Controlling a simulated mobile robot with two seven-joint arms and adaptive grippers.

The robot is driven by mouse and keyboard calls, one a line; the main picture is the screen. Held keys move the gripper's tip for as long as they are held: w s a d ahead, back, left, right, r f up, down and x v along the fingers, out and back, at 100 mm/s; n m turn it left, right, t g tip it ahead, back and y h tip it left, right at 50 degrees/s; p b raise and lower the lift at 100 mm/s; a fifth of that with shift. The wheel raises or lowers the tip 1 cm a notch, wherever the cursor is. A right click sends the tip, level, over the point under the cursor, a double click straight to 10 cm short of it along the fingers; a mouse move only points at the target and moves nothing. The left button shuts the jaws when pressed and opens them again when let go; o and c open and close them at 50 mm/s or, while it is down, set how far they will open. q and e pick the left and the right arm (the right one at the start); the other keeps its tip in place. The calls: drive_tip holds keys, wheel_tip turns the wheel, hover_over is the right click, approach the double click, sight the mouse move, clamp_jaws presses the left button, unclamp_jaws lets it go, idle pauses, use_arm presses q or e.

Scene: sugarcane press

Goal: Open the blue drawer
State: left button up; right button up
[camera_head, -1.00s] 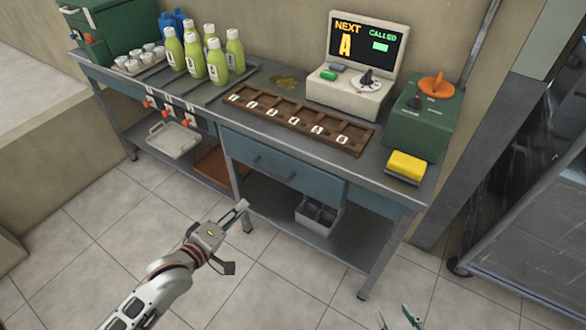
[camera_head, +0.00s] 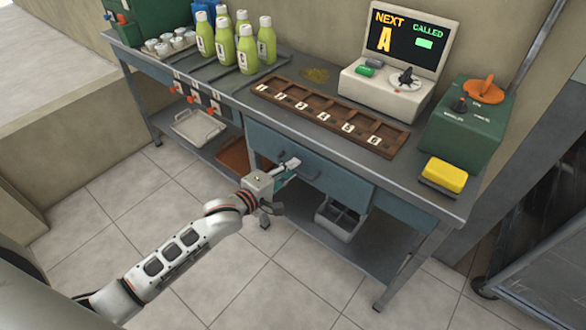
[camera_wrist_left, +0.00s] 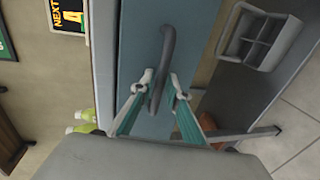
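The blue drawer (camera_head: 338,187) is under the tabletop, its front flush with the bench, so it looks closed. Its dark bar handle (camera_head: 310,172) is partly hidden by my left gripper (camera_head: 290,168) in the head view. In the left wrist view the handle (camera_wrist_left: 166,48) stands out from the blue drawer front (camera_wrist_left: 190,40). The two fingertips of my left gripper (camera_wrist_left: 162,80) are on either side of the handle, with small gaps still showing. The gripper is open around it. My right gripper is not in view.
A grey divided bin (camera_head: 342,217) sits on the lower shelf below the drawer. A wooden numbered tray (camera_head: 330,113), green bottles (camera_head: 246,50), a display unit (camera_head: 388,98) and a yellow sponge (camera_head: 445,174) are on the bench. The floor in front is clear.

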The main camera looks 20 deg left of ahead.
use_arm(q)
drive_tip(key=shift+w+d, duration=0.1)
drive_tip(key=shift+w, duration=0.15)
clamp_jaws()
